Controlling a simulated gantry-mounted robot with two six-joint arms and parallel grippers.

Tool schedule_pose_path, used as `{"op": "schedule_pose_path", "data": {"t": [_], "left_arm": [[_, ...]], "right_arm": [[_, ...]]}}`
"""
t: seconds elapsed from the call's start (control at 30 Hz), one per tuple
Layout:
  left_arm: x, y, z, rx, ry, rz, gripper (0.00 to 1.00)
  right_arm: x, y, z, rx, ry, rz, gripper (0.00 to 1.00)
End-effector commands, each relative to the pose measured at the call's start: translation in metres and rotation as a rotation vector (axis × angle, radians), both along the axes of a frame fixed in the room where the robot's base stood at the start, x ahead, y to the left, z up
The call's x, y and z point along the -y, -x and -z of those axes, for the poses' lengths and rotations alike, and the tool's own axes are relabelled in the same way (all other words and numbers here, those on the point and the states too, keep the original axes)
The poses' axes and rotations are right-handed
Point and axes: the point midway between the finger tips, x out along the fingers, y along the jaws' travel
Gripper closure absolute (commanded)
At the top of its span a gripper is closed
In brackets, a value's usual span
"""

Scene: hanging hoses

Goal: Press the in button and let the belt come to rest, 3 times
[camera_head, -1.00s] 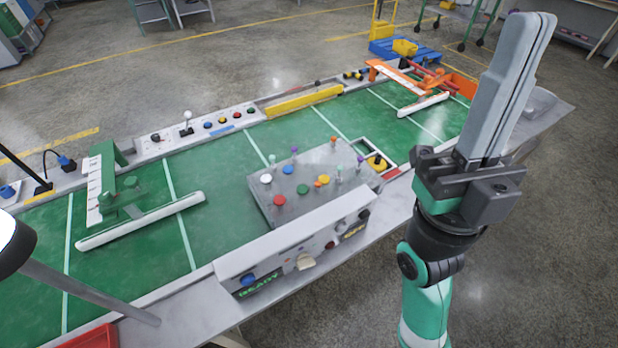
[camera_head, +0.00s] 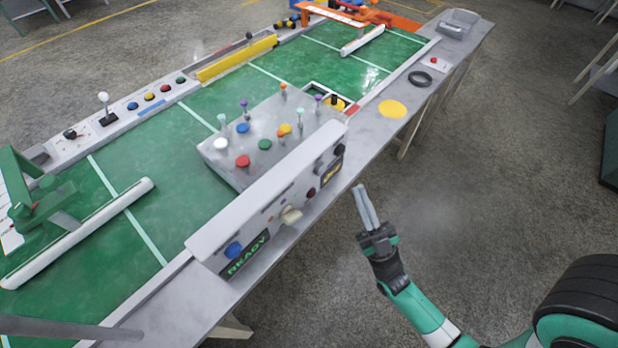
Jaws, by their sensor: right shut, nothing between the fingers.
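The green belt (camera_head: 190,150) with pale cross stripes runs along the table. A grey control box with a sloped front panel (camera_head: 262,192) stands at its near edge. A blue button (camera_head: 234,250) is on the panel's left end, beside a green lit READY display (camera_head: 246,254). A cream knob (camera_head: 291,215), a dark red button (camera_head: 311,193) and a black knob (camera_head: 339,149) are further right. I cannot read which button is marked in. My right gripper (camera_head: 360,190) is shut and empty, right of the panel and apart from it, fingers pointing up. My left gripper is out of view.
A green frame with a white bar (camera_head: 85,228) spans the belt at left; an orange one (camera_head: 350,15) is at the far end. A yellow disc (camera_head: 393,109) and black ring (camera_head: 420,79) lie on the table.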

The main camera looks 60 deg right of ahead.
Motion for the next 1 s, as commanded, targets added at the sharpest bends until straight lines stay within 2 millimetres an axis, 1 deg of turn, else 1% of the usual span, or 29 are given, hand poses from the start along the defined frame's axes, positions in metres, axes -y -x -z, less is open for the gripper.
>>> {"op": "schedule_pose_path", "data": {"t": [0.03,0.1,0.2,0.57,0.67,0.77,1.0], "left_arm": [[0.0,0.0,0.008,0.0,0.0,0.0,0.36],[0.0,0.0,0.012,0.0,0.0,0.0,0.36],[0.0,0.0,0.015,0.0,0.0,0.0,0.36],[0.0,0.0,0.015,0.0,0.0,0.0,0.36],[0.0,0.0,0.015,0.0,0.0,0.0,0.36],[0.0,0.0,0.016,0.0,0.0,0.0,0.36],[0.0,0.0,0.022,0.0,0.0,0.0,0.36]], "right_arm": [[0.002,0.008,0.017,-0.027,-0.013,0.018,1.0],[0.004,0.016,0.028,-0.05,-0.027,0.037,1.0],[0.007,0.021,0.036,-0.064,-0.034,0.056,1.0],[0.01,0.021,0.034,-0.061,-0.032,0.063,1.0],[0.01,0.017,0.034,-0.06,-0.032,0.062,1.0],[0.012,0.008,0.035,-0.059,-0.032,0.06,1.0],[0.018,-0.026,0.035,-0.058,-0.031,0.06,1.0]]}}
